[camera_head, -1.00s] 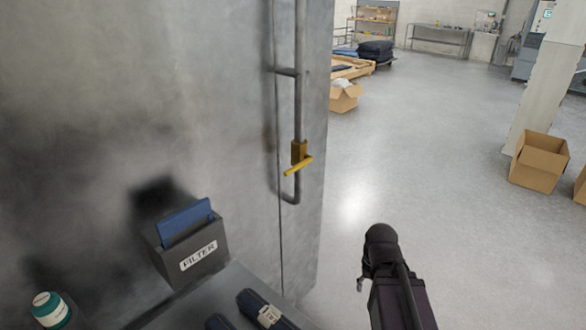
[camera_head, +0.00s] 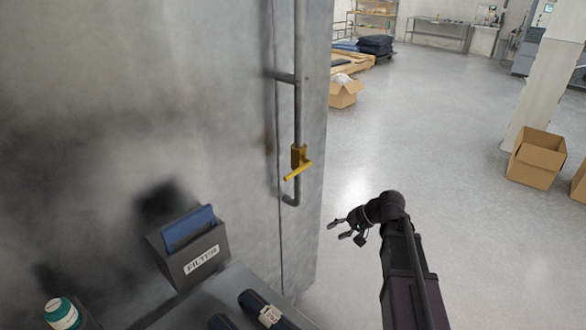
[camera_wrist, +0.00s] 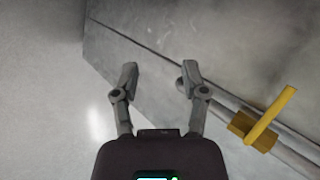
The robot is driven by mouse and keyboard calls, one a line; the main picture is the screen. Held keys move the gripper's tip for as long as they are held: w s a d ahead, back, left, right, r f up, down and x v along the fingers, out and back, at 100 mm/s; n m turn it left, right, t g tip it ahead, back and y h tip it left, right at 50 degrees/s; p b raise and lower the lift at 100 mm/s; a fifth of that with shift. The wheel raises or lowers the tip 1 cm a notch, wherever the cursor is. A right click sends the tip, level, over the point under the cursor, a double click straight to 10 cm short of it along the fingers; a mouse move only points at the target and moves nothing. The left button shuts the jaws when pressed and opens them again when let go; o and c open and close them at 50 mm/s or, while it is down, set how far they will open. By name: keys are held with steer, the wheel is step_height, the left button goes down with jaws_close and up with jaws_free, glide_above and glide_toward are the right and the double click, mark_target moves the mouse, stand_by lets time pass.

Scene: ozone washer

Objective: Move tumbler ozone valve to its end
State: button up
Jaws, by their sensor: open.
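The tumbler ozone valve (camera_head: 299,161) is a yellow block with a yellow lever on a thin grey vertical pipe (camera_head: 298,110) along the metal wall. In the head view its lever slants down to the left. My gripper (camera_head: 337,230) is to the right of and below the valve, pointing left, apart from it. In the wrist view the valve (camera_wrist: 255,122) lies at the lower right, outside my fingers. My gripper (camera_wrist: 158,78) is open there, with nothing between its fingertips.
A dark FILTER box (camera_head: 190,250) with a blue panel stands on the grey ledge at lower left. A teal-and-white container (camera_head: 62,313) and dark rolled items (camera_head: 262,309) are nearby. Cardboard boxes (camera_head: 537,160) stand on the open floor at right.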

mark_target(297, 173)
steer(key=w+r+m+t+y+p, duration=0.2)
steer(key=w+r+y, duration=0.4)
steer(key=w+r, duration=0.4)
step_height(297, 173, up, 3)
steer(key=shift+a+r+t+y+p, duration=0.1)
steer(key=shift+a+t+y+p, duration=0.2)
steer(key=shift+a+p, duration=0.15)
steer(key=shift+a, duration=0.1)
steer(key=b+x, duration=0.2)
steer(key=x, duration=1.1)
steer(key=shift+w+a, duration=0.1)
steer(key=shift+a, duration=0.15)
